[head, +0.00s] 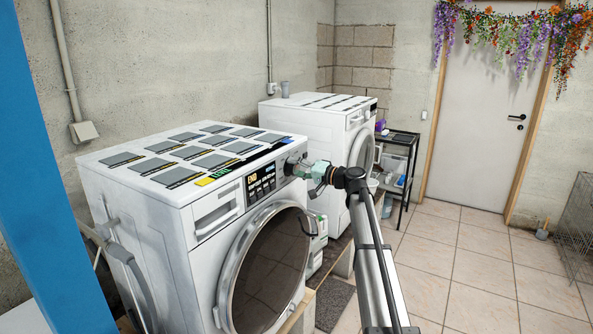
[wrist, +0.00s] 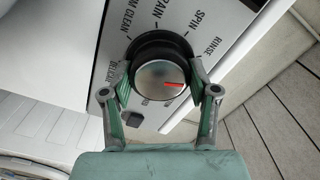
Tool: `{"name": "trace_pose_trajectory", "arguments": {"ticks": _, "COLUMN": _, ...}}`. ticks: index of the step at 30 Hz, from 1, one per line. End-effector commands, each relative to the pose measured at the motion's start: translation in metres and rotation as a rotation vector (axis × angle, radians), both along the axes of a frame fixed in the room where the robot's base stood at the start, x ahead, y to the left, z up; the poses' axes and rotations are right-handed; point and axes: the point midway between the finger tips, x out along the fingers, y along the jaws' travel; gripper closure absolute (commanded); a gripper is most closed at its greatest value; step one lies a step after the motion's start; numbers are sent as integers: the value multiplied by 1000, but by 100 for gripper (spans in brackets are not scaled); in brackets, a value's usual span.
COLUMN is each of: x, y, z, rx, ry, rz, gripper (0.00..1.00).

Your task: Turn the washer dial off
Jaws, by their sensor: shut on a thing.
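The front-loading washer (head: 140,215) stands at the left in the head view, with a round dial at the right end of its control panel. In the wrist view the dial (wrist: 158,76) has a silver face, a black rim and a red pointer mark aimed right, slightly down. Labels around it include SPIN and RINSE. My gripper (head: 297,168) is at the panel. In the wrist view its two green fingers (wrist: 160,90) are shut on the dial, one on each side. The labels below the dial are partly hidden by it and the fingers.
A lit display (head: 261,180) is left of the dial on the panel. A small dark square button (wrist: 131,119) sits below left of the dial. A second white machine (head: 315,125) stands behind, and a black shelf (head: 400,165) beyond it.

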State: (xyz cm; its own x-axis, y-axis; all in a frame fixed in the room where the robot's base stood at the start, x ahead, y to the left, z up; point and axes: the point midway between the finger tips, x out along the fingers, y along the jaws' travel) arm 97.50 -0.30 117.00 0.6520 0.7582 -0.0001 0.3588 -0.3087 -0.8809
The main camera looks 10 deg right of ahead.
Motion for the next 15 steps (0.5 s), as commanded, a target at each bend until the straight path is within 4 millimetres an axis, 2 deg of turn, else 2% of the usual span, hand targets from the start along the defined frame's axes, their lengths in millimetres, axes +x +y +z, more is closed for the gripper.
{"name": "trace_pose_trajectory", "arguments": {"ticks": 15, "x": 1, "y": 0, "z": 1, "rx": 198, "ry": 228, "rz": 0, "gripper": 75}}
